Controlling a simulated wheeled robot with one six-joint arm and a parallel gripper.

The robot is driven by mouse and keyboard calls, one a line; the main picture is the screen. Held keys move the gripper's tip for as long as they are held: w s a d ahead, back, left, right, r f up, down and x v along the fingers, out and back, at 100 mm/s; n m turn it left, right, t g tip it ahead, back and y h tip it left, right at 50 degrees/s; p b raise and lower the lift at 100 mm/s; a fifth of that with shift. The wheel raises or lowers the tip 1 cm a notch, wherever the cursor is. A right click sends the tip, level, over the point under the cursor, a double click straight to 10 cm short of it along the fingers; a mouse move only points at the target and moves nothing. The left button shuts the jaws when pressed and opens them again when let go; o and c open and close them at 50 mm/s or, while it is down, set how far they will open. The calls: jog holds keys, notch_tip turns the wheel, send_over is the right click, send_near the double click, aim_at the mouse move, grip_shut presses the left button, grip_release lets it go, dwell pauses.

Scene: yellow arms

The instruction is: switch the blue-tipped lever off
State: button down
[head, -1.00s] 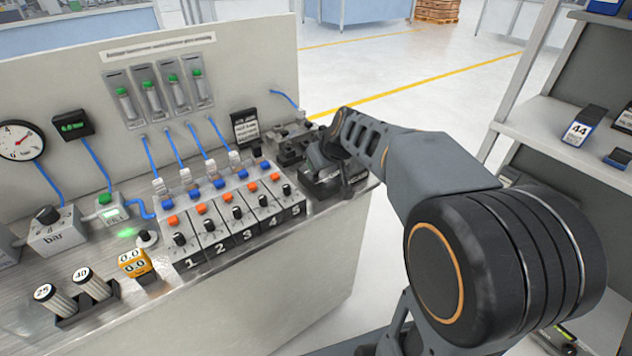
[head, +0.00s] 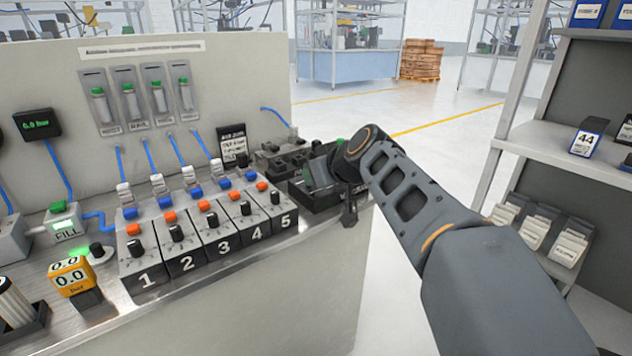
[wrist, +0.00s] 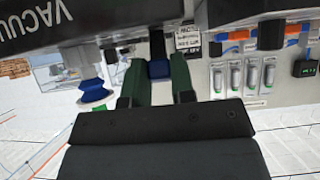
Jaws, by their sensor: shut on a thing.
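The blue tip (wrist: 158,69) of the lever shows in the wrist view, between the two green-padded fingers of my gripper (wrist: 157,78), which is shut on it. A dark shaft (wrist: 157,44) runs from the tip up toward a black housing marked VACUUM (wrist: 60,22), which appears upside down. In the head view my gripper (head: 328,162) is at the black unit at the right end of the bench. My own arm hides the lever there, and I cannot tell its on or off position.
Numbered valve blocks (head: 210,235) with blue and orange buttons stand left of my gripper. A blue bellows-like part (wrist: 93,90) is beside the fingers in the wrist view. A shelf rack (head: 560,150) stands at right. The floor between is clear.

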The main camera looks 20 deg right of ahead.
dwell(0.3)
jog(key=c, duration=1)
grip_release()
jog(key=shift+o, duration=0.2)
jog(key=shift+s, duration=0.1)
jog(key=p+v, duration=0.2)
jog(key=v, duration=1.1)
jog(key=shift+s+r, duration=0.25)
jog(key=shift+s, duration=0.05)
